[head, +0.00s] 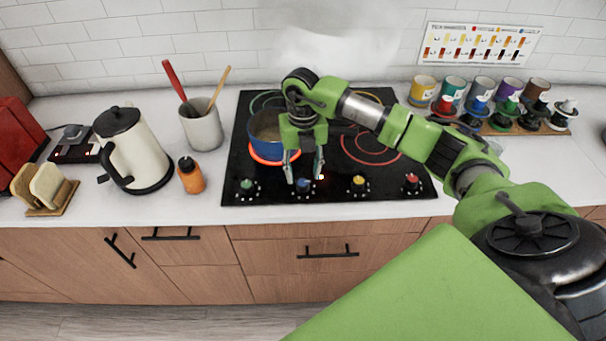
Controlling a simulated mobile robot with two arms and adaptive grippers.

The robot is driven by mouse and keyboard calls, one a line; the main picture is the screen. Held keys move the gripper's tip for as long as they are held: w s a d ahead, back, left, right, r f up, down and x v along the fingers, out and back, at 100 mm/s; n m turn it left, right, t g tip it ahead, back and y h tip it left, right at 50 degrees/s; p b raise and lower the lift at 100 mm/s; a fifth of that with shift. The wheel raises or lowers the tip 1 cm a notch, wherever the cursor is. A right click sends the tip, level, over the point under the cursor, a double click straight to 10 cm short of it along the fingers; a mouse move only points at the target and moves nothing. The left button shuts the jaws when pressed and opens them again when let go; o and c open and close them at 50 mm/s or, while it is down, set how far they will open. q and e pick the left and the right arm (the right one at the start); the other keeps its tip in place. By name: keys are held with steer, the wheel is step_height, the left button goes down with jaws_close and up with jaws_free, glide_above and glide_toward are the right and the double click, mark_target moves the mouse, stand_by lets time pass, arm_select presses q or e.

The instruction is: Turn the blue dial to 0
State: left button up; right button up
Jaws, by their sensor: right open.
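The blue dial (303,186) is on the front strip of the black cooktop (235,165), second from the left in the row of dials. Its setting is too small to read. My right gripper (304,178) reaches in from the right and points down at the blue dial. Its two fingers are open and stand apart on either side of the dial, with nothing held. I cannot tell whether the fingertips touch the dial. A blue pot (262,146) sits on a glowing orange-red burner behind the dials. My left gripper is not in view.
A green dial (246,187), a yellow dial (358,185) and a red dial (411,184) share the strip. Left of the cooktop are an orange bottle (191,176), a utensil crock (203,127) and a cream kettle (133,152). Colored cups (452,91) stand back right.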

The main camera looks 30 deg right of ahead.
mark_target(303, 182)
steer(key=shift+f+p, duration=0.3)
steer(key=shift+f, duration=1.4)
steer(key=c, duration=1.1)
